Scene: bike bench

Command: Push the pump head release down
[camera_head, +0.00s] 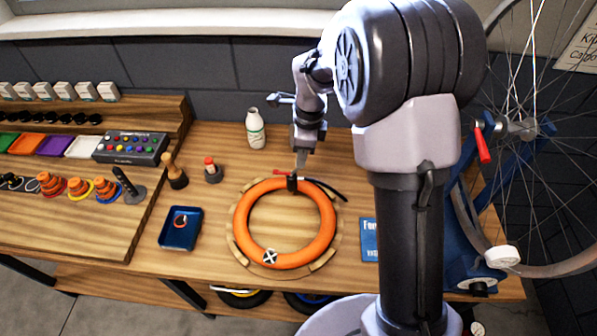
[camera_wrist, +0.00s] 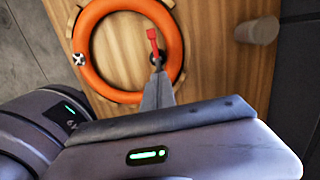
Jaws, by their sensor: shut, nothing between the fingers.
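The pump head (camera_head: 292,184) is a small black block on the far side of the orange tyre ring (camera_head: 240,222), with a dark hose running off to the right. Its red release lever (camera_head: 283,172) shows at the top, pointing left. In the wrist view the red lever (camera_wrist: 153,38) stands out over the ring (camera_wrist: 84,66). My gripper (camera_head: 300,163) is shut and empty, pointing down just above the pump head. In the wrist view its fingertips (camera_wrist: 158,72) are right by the lever's base and hide most of the pump head. I cannot tell whether they touch it.
The ring lies on a round wooden holder (camera_head: 322,262) on the bench. A white bottle (camera_head: 255,130) stands behind left. A red-topped item (camera_head: 212,171), a wooden-handled tool (camera_head: 174,172) and a blue tray (camera_head: 180,230) stand left. A blue booklet (camera_head: 369,240) lies right.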

